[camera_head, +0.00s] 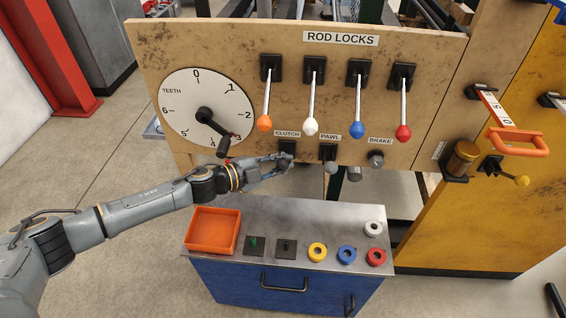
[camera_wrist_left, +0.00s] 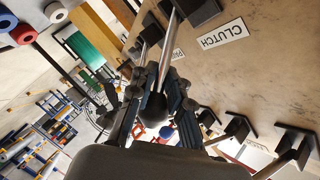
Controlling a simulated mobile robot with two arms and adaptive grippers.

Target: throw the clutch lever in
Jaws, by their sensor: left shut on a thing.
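The clutch lever has a black mount (camera_head: 287,147) under the CLUTCH label (camera_head: 287,133) on the tan panel. My left gripper (camera_head: 283,163) is at the lower end of this lever and hides its knob in the head view. In the left wrist view the lever's metal rod runs down to a dark round knob (camera_wrist_left: 154,108) between the fingers of my left gripper (camera_wrist_left: 155,110), which is shut on it. The CLUTCH label also shows in the wrist view (camera_wrist_left: 223,33). My right gripper is not in view.
The pawl lever (camera_head: 329,160) and brake lever (camera_head: 376,160) stand right of the clutch. Four-color rod lock levers hang above, such as the orange one (camera_head: 265,122). A teeth dial (camera_head: 190,95) is at left. Below, a bench (camera_head: 310,215) carries an orange tray (camera_head: 212,254) and several spools.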

